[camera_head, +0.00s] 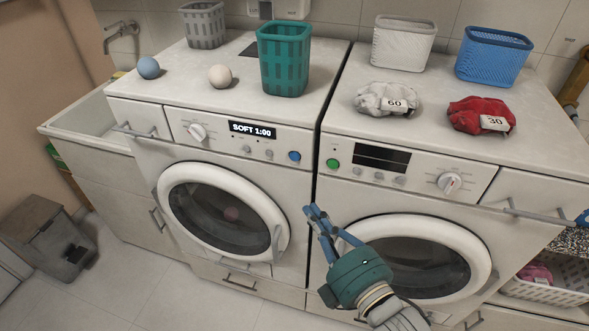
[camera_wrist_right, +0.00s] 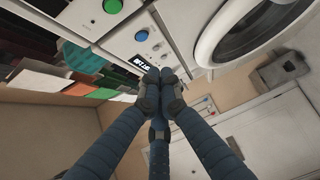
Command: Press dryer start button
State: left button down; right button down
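The left machine (camera_head: 180,160) has a lit display (camera_head: 252,131) reading "SOFT 1:00", a knob and a round blue button (camera_head: 294,156) at its panel's right end. The right machine (camera_head: 420,150) has a dark display and a green button (camera_head: 332,163). No label tells which is the dryer. My right gripper (camera_head: 312,211) is in front of the machines, below both buttons and touching neither. In the wrist view its fingertips (camera_wrist_right: 160,76) meet with nothing between them; the blue button (camera_wrist_right: 141,36) and green button (camera_wrist_right: 112,6) show beyond. My left gripper is not in view.
Both round doors are closed. A teal basket (camera_head: 284,60), two balls and two cloth bundles marked 60 (camera_head: 387,99) and 30 (camera_head: 481,115) lie on the tops. A grey bin (camera_head: 45,237) stands left. The floor at front left is clear.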

jog(key=shift+a+r+n, duration=0.3)
jog(key=shift+r+n, duration=0.1)
jog(key=shift+r, duration=0.1)
jog(key=p, duration=0.4)
send_near(294, 157)
jog(key=w+a, duration=0.4)
jog(key=a, duration=0.1)
jog(key=shift+w+d+f, duration=0.35)
jog(key=shift+w+f, duration=0.15)
jog(key=shift+w, duration=0.1)
